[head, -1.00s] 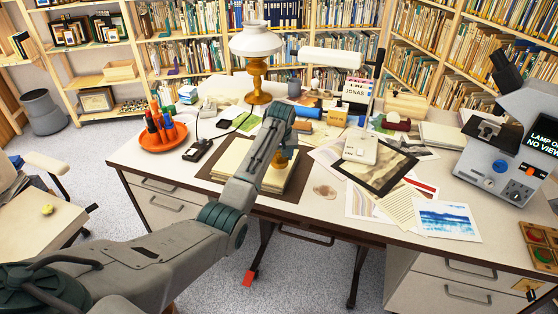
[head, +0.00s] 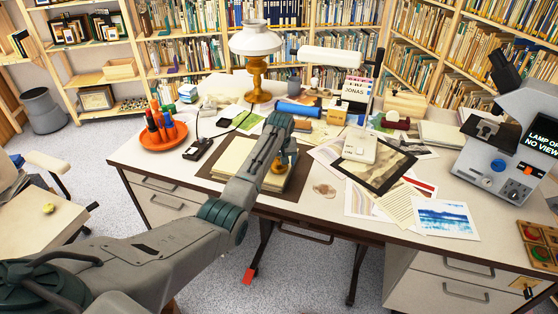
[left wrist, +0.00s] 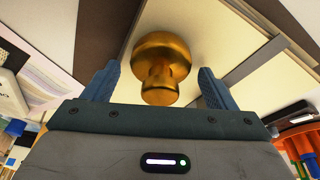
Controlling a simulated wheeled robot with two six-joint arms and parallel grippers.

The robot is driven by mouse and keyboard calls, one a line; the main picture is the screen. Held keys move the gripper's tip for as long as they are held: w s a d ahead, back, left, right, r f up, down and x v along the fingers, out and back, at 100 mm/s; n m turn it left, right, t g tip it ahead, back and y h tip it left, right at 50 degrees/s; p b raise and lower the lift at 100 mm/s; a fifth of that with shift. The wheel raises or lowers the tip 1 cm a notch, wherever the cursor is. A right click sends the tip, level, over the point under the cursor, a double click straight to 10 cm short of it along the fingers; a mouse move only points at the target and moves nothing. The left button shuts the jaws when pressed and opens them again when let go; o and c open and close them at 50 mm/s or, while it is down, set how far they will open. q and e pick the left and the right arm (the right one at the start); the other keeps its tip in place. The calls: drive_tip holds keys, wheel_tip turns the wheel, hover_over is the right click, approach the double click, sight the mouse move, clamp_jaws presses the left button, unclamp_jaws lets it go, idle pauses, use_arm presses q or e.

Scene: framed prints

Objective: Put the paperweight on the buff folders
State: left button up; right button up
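The paperweight (left wrist: 162,62) is a brass piece with a rounded knob. In the left wrist view it stands between the two fingers of my left gripper (left wrist: 158,85), with a gap on each side. The buff folders (head: 232,156) lie in a stack on a dark mat on the desk; their pale cover also shows behind the paperweight in the left wrist view (left wrist: 218,28). In the head view my left gripper (head: 286,158) is over the right part of the stack and the paperweight is mostly hidden by it. The paperweight appears to rest on the folders. My right gripper is out of view.
A lamp (head: 256,62) stands behind the folders, and an orange dish (head: 164,138) of markers is to the left. A blue roll (head: 298,110) lies behind the gripper. Prints (head: 376,165) and a microscope-like device (head: 500,150) are to the right.

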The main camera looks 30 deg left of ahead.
sight(280, 170)
use_arm(q)
drive_tip(key=v, duration=1.2)
drive_tip(key=shift+r+b, duration=0.2)
drive_tip(key=shift+b, duration=0.2)
drive_tip(key=shift+w+f, duration=0.1)
